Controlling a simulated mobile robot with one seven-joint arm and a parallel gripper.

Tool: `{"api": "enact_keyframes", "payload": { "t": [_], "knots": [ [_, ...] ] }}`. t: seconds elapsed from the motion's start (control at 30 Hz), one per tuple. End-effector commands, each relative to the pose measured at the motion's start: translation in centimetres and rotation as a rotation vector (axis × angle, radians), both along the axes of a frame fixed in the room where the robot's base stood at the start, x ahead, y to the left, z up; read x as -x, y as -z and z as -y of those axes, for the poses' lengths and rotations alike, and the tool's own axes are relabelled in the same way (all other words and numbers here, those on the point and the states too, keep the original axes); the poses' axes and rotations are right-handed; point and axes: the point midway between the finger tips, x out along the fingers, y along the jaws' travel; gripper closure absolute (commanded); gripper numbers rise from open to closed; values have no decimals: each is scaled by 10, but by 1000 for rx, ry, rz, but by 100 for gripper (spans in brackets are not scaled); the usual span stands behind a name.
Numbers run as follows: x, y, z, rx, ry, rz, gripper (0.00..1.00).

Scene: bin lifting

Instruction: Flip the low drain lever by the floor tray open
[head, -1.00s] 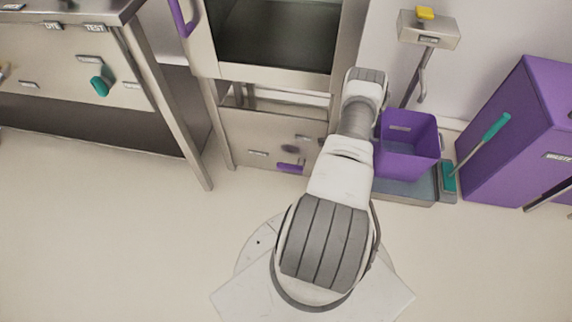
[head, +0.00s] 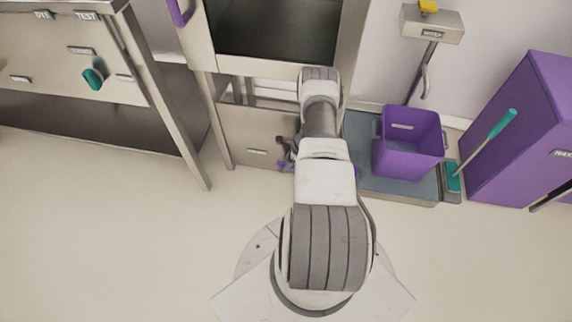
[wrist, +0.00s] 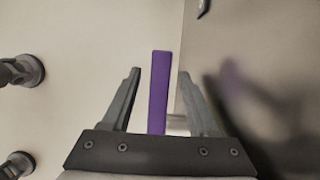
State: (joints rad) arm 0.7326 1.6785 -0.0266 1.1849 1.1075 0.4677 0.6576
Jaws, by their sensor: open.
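The purple drain lever (wrist: 158,88) shows in the wrist view as a straight bar between the two fingers of my gripper (wrist: 160,74). The fingers are open, one on each side of the bar, and gaps show between them and it. A short pale metal stem (wrist: 177,123) is beside the bar's near end.
A steel panel (wrist: 265,60) with a blurred purple reflection is close to the right finger. Dark round feet (wrist: 25,70) stand at left. A purple bin (head: 408,150) stands on a low grey-blue platform (head: 390,186) right of my arm. Open floor (head: 110,235) lies to the left.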

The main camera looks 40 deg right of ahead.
Motion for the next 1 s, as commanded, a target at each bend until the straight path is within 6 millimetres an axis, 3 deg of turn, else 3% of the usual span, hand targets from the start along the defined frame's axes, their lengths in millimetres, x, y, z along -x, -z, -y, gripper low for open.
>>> {"api": "enact_keyframes", "payload": {
  "t": [0.27, 0.6, 1.0],
  "knots": [
    [0, 1, 0, 0, 0, 0, 40],
    [0, 1, 0, 0, -1, 0, 100],
    [0, 1, 0, 0, -1, 0, 100]
  ]
}}
